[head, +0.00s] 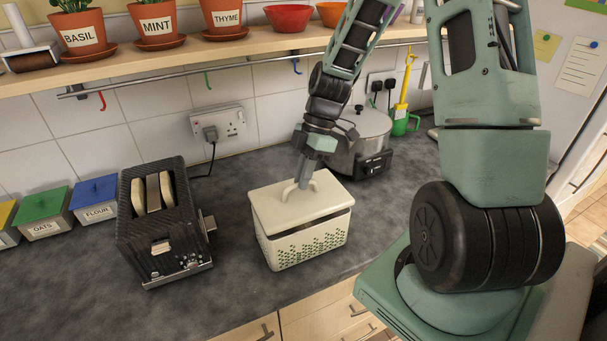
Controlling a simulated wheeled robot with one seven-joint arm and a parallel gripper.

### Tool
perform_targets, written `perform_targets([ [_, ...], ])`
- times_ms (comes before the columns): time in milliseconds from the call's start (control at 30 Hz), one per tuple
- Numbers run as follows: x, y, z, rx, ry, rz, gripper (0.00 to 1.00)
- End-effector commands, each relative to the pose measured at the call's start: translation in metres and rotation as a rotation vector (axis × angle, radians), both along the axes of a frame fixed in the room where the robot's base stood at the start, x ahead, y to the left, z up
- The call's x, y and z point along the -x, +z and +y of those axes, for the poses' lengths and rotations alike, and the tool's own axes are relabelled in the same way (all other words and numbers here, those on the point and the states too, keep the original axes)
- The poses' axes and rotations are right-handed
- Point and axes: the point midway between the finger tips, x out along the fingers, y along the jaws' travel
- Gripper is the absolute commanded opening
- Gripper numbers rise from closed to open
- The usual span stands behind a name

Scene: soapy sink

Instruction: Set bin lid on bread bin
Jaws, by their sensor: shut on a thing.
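The cream bread bin (302,245), with a green leaf pattern, stands on the dark worktop in the head view. The cream bin lid (283,215) is right over the bin's opening, with a dark gap showing along the front and right side. The lid looks slightly tilted; whether its far left edge touches the bin I cannot tell. My gripper (304,180) is above the lid, pointing down, and is shut on the lid's arched handle. The bin's inside is mostly hidden by the lid.
A black toaster (163,225) with bread slices stands left of the bin. A steel cooker (362,140) stands close behind on the right. Canisters (95,198) line the left. A shelf with herb pots (157,22) and a hook rail hang above. The worktop in front is clear.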

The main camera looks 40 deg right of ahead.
Motion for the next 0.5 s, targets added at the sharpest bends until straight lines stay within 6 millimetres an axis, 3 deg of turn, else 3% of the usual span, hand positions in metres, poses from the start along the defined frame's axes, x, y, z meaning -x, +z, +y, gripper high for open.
perform_targets([
  [500, 0.0001, -0.0065, 0.0001, 0.000, 0.000, 0.000, 0.00],
])
